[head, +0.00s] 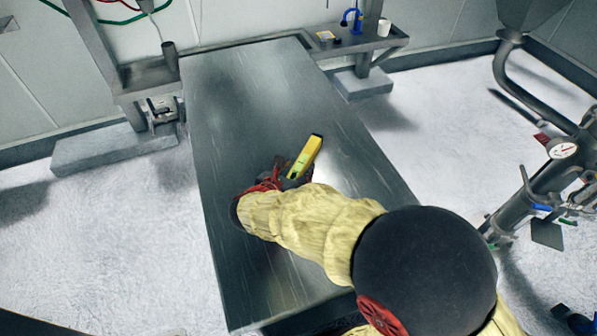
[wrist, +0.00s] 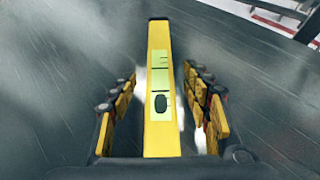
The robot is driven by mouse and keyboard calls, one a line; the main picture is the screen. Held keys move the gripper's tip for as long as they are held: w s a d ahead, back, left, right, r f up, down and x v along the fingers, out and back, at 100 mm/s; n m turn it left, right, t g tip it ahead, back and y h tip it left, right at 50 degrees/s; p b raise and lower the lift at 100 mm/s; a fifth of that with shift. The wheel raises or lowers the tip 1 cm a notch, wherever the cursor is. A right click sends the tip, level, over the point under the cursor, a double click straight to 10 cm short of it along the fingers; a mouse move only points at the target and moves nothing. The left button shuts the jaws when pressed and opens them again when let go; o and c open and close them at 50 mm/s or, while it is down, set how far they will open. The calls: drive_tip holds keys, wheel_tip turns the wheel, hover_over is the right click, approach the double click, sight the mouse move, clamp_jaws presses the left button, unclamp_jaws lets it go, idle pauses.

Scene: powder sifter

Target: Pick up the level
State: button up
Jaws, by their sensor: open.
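The level (head: 306,156) is a yellow bar with dark ends, lying on the grey metal table. In the wrist view the level (wrist: 159,50) runs lengthwise up the middle, with a pale green vial window near its centre. My gripper (wrist: 162,95) is open, with one yellow-padded finger on each side of the level and a gap on both sides. In the head view my gripper (head: 285,177) is at the near end of the level, and my arm hides part of that end.
The long metal table (head: 245,95) is otherwise bare around the level. A shelf at the back holds a white cup (head: 384,28), a blue item (head: 352,18) and a small yellow-and-dark box (head: 326,36). Pipework with a gauge (head: 563,149) stands at the right.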

drive_tip(key=shift+c, duration=0.6)
drive_tip(key=c, duration=1.1)
clamp_jaws()
